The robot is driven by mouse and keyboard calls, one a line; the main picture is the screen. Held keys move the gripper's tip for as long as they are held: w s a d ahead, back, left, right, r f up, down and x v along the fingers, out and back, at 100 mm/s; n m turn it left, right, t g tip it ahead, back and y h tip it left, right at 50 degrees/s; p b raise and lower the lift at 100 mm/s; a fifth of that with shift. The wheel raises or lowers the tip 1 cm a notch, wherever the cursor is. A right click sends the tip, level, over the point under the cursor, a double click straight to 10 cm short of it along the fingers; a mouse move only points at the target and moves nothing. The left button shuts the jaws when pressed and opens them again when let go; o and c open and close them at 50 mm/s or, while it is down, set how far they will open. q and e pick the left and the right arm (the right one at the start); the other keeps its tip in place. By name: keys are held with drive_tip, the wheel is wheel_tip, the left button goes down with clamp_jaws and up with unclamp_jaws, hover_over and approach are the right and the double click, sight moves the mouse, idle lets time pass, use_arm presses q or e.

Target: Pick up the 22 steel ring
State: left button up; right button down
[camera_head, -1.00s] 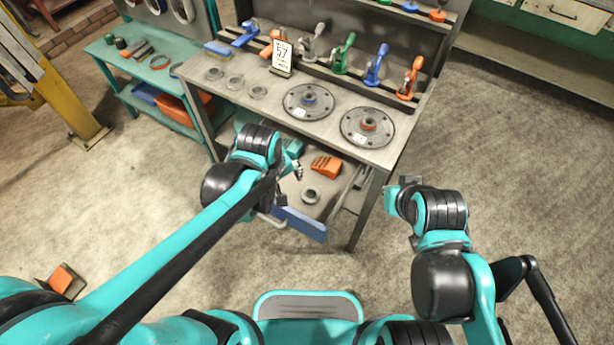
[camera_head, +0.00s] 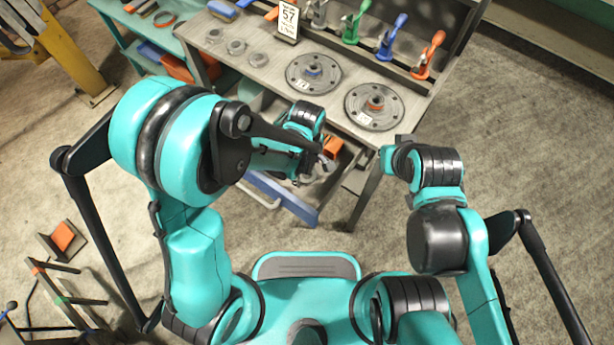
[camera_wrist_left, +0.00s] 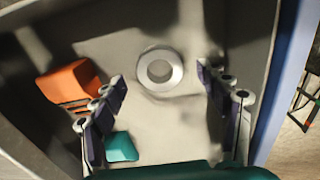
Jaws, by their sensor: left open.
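A grey steel ring (camera_wrist_left: 159,71) lies flat in an open drawer (camera_wrist_left: 195,25) in the left wrist view. No number on it is readable. My left gripper (camera_wrist_left: 162,80) is open, its two fingers on either side of the ring in the picture, with no visible contact. In the head view my left gripper (camera_head: 318,168) is over the drawer and mostly hides its inside. Three more grey rings (camera_head: 213,36) (camera_head: 235,46) (camera_head: 254,60) lie on the bench top. My right gripper (camera_head: 394,150) is to the right of the bench front, and its fingers are unclear.
An orange block (camera_wrist_left: 70,84) and a teal piece (camera_wrist_left: 121,146) lie in the drawer near the left finger. The drawer has a blue front (camera_head: 282,198). Two round flanges (camera_head: 313,72) (camera_head: 374,106) and a "57" card (camera_head: 288,20) stand on the bench (camera_head: 345,85).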

use_arm(q)
wheel_tip(320, 180, down, 2)
drive_tip(key=shift+f+b, duration=0.1)
drive_tip(key=shift+b, duration=0.2)
drive_tip(key=c, duration=1.5)
drive_tip(key=shift+r, duration=0.2)
drive_tip(key=shift+c, duration=0.2)
